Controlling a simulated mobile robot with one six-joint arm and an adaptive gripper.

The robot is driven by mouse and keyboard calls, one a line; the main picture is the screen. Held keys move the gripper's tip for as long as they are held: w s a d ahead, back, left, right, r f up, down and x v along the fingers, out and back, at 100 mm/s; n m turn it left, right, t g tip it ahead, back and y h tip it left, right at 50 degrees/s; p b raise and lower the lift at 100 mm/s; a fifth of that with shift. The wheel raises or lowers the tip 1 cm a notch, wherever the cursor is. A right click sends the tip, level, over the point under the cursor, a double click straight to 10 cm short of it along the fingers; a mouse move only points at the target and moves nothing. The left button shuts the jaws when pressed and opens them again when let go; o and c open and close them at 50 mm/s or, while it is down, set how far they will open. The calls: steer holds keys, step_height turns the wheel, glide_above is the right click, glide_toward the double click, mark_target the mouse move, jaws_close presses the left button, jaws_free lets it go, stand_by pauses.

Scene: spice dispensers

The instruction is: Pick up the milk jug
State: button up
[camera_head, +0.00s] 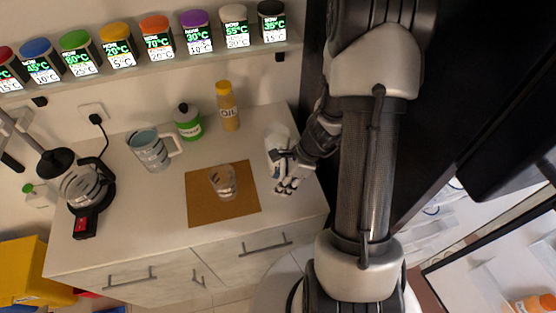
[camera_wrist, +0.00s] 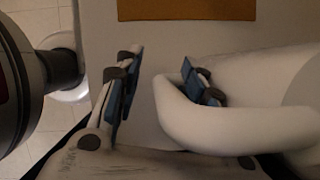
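The milk jug (camera_head: 277,143) is white and stands at the right end of the counter, partly hidden by my gripper (camera_head: 288,186). In the wrist view, the jug's white body (camera_wrist: 265,78) is at the right, and its looped handle reaches left between the fingers of my gripper (camera_wrist: 160,88). The right finger shows within the handle's loop. The left finger is outside the loop, with a clear gap to the handle. My gripper is open. Part of the jug is out of the wrist view.
A clear glass (camera_head: 223,181) stands on a brown mat (camera_head: 200,211) left of the jug. A shelf (camera_head: 145,73) with several dispensers hangs above.

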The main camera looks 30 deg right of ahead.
jaws_close()
stand_by(0.4)
steer(key=shift+r, duration=0.1)
stand_by(0.4)
